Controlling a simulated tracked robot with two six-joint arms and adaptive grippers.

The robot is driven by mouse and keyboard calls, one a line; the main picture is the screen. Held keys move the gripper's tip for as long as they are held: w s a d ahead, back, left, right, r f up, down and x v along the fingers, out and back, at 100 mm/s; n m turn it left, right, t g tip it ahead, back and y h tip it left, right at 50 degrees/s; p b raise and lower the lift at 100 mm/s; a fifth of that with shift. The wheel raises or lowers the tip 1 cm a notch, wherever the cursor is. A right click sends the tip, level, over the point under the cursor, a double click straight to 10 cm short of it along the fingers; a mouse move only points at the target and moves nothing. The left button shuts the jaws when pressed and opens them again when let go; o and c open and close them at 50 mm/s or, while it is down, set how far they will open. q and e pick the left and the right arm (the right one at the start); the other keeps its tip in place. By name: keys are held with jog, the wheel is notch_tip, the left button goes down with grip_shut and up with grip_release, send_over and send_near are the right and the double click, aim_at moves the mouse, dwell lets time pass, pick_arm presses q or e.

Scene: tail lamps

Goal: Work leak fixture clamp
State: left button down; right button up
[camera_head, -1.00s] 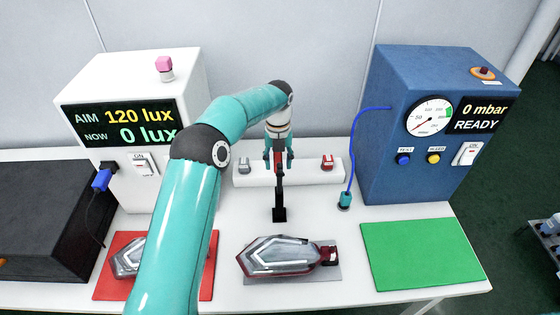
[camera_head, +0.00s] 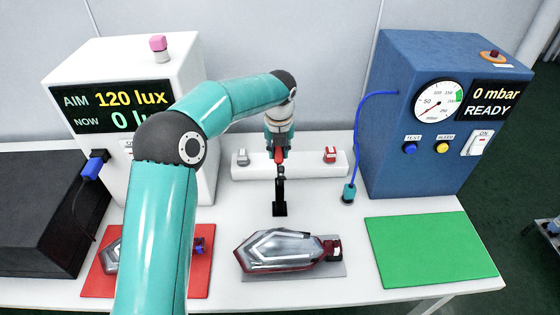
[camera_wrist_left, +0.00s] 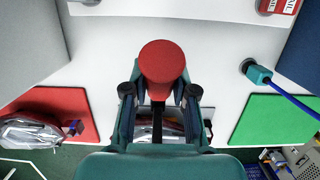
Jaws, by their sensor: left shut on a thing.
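The leak fixture clamp (camera_head: 280,195) is a black upright toggle with a red handle, standing behind a tail lamp (camera_head: 285,250). The lamp is silver and dark red and lies on a grey plate (camera_head: 337,269). My left gripper (camera_head: 279,150) reaches down over the clamp and is shut on its red handle (camera_wrist_left: 162,62). In the left wrist view the round red handle end sits between the fingers (camera_wrist_left: 160,95), with the black clamp arm below. The fingers partly hide the handle in the head view. My right gripper is in neither view.
The blue leak tester (camera_head: 400,145) reads 0 mbar READY; its hose ends in a teal plug (camera_head: 348,194). A bare green mat (camera_head: 430,250) lies right. A red mat (camera_head: 150,285) with another lamp is partly behind my arm. A white bar (camera_head: 320,165) stands behind the clamp.

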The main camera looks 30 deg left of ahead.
pick_arm(q)
jog(key=shift+s+d+t+b, duration=0.25)
jog(key=shift+t+b, duration=0.25)
jog(key=shift+b, duration=0.6)
jog(key=shift+r+y+b, duration=0.2)
jog(key=shift+y+b, duration=0.1)
jog(key=shift+s+d+r+t, duration=0.1)
jog(key=shift+r+t, duration=0.1)
jog(key=shift+t, duration=0.1)
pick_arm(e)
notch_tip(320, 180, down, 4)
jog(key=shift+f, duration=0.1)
pick_arm(q)
jog(key=c, duration=0.9)
grip_release()
jog(key=shift+s+r, duration=0.1)
